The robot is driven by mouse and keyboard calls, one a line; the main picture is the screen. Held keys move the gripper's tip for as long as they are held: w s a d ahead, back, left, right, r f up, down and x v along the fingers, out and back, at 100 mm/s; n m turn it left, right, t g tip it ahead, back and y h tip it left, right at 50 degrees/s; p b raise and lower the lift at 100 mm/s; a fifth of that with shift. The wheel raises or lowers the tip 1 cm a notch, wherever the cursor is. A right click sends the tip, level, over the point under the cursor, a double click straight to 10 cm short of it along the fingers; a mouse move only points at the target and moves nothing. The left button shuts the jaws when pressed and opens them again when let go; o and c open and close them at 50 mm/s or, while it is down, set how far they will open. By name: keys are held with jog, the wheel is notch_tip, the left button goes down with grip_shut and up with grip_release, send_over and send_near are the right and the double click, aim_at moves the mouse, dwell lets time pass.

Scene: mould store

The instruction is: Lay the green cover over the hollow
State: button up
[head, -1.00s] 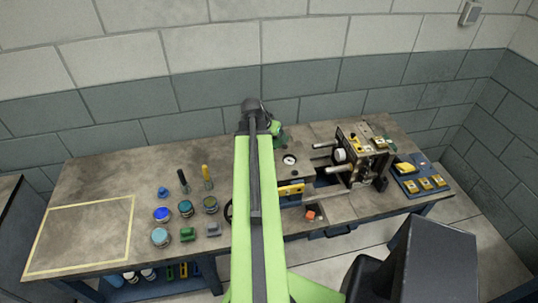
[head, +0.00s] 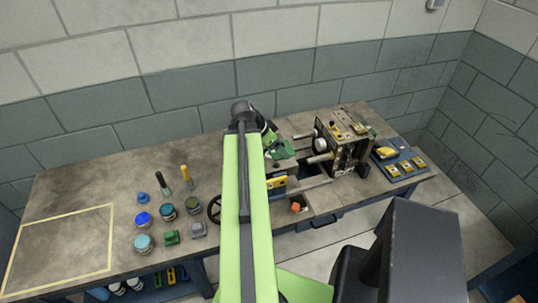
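The green cover (head: 282,151) is a small, flat, darker green piece at the end of my arm, over the bench just left of the machine. My gripper (head: 271,139) is partly hidden behind my arm; the cover moves with it, and it looks shut on it. The cover looks tilted and seems held above the bench; any contact below it is hidden. The round opening with a pale rim in the bench top, seen earlier, is now hidden behind the cover and my arm. I cannot tell whether that opening is the hollow.
A machine with rods (head: 345,145) stands close to the right of the cover. A yellow-and-blue block (head: 277,184) and an orange cube (head: 296,207) lie nearer. A taped square (head: 60,250) is clear.

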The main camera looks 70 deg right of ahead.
jog(key=w+d+f+b, duration=0.2)
jog(key=d, duration=0.1)
jog(key=w+d+f+b, duration=0.4)
jog(key=w+d+f, duration=0.1)
jog(key=shift+w+d+b, duration=0.1)
jog(key=shift+d+b, duration=0.25)
jog(key=shift+w+d, duration=0.1)
jog(key=shift+d, duration=0.05)
jog(key=shift+f+b, duration=2.5)
jog(key=o, duration=1.3)
jog(key=shift+r, duration=0.1)
jog(key=shift+r, duration=0.1)
